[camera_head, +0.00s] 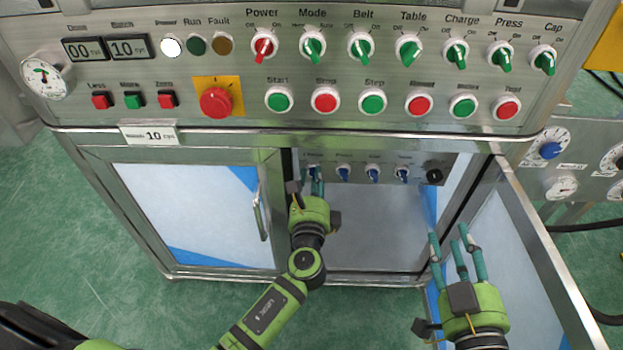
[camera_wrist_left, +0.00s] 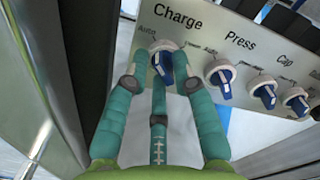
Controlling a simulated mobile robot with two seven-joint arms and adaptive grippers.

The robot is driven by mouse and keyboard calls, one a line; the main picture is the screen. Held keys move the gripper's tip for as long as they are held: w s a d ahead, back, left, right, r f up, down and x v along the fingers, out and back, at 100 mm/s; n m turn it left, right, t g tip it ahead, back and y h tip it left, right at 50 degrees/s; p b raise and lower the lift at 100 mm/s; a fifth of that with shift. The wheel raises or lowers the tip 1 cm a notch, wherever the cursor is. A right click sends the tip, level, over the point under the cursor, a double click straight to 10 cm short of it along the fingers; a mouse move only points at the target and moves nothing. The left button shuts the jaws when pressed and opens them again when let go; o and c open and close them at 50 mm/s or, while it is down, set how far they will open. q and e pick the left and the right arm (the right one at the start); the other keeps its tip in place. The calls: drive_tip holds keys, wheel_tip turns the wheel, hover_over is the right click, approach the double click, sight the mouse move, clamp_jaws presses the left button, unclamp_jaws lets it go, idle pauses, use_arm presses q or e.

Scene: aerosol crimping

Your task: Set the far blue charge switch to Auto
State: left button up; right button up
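The Charge switch is a blue lever knob (camera_wrist_left: 163,66) on a white collar, at the left end of a row on the panel inside the cabinet. It is the leftmost blue knob (camera_head: 312,172) in the head view, partly covered by my fingers. In the left wrist view its lever slants from upper left to lower right; "Auto" is printed above left, and I cannot tell which setting it is on. My left gripper (camera_wrist_left: 160,72) is open, its fingers spread around the knob; contact is unclear. My right gripper (camera_head: 455,238) is open and empty by the right door.
Blue Press (camera_wrist_left: 221,80), Cap (camera_wrist_left: 263,94) and further switches continue to the right. The left cabinet door (camera_head: 190,205) is closed, close to my left arm; the right door (camera_head: 530,250) stands open. Above is the upper control panel (camera_head: 350,75) with green and red controls.

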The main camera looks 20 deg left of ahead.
use_arm(q)
drive_tip(key=v, duration=1.2)
idle(0.3)
